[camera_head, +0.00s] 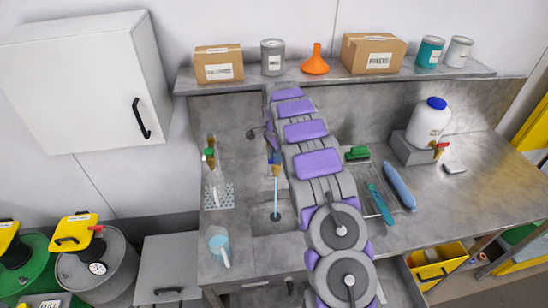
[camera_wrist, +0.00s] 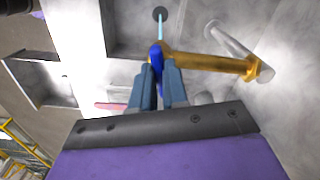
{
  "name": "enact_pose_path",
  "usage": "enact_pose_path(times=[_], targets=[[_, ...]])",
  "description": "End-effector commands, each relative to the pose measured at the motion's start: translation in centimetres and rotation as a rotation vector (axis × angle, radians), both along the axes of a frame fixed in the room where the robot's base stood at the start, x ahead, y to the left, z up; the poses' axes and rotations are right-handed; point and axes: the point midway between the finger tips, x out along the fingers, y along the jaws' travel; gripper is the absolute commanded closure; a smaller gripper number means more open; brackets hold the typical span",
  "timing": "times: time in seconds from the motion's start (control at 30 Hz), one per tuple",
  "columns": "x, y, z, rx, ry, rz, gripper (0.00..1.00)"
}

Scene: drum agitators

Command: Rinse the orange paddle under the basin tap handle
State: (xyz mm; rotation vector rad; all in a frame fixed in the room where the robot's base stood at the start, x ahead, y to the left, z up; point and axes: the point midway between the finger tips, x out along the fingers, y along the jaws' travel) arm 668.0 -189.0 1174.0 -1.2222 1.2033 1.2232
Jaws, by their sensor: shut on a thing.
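The basin tap (camera_wrist: 215,62) is brass and has a blue handle (camera_wrist: 156,57). My gripper (camera_wrist: 158,75) is shut on this handle in the wrist view. A thin stream of water (camera_head: 276,195) runs from the tap down into the grey basin (camera_head: 265,222) in the head view. The tap's brass body (camera_head: 276,171) shows there beside my arm, which hides part of the basin. I cannot make out an orange paddle for sure. A flat pinkish strip (camera_wrist: 115,106) lies beyond the fingers in the wrist view; I cannot tell what it is.
A jug (camera_head: 219,245) is at the front left. A tray (camera_head: 374,200) with a teal brush, a blue bottle (camera_head: 399,186) and a white container (camera_head: 429,122) are on the right. An orange funnel (camera_head: 315,64) is on the shelf.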

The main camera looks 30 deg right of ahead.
Motion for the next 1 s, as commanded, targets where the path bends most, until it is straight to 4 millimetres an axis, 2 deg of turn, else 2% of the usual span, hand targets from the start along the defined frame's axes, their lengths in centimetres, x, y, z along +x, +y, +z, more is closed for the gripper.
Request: enact_pose_path(times=[0.27,0.3,0.53,0.83,1.0], targets=[[0.1,-0.4,0.2,-0.005,-0.006,-0.001,1.0],[0.1,-0.4,0.2,-0.005,-0.006,-0.001,0.82],[0.0,-0.1,0.2,-0.004,-0.005,0.0,0.61],[0.1,0.4,0.5,-0.006,-0.004,0.001,0.61],[0.0,0.3,2.4,-0.004,-0.004,0.002,0.61]])
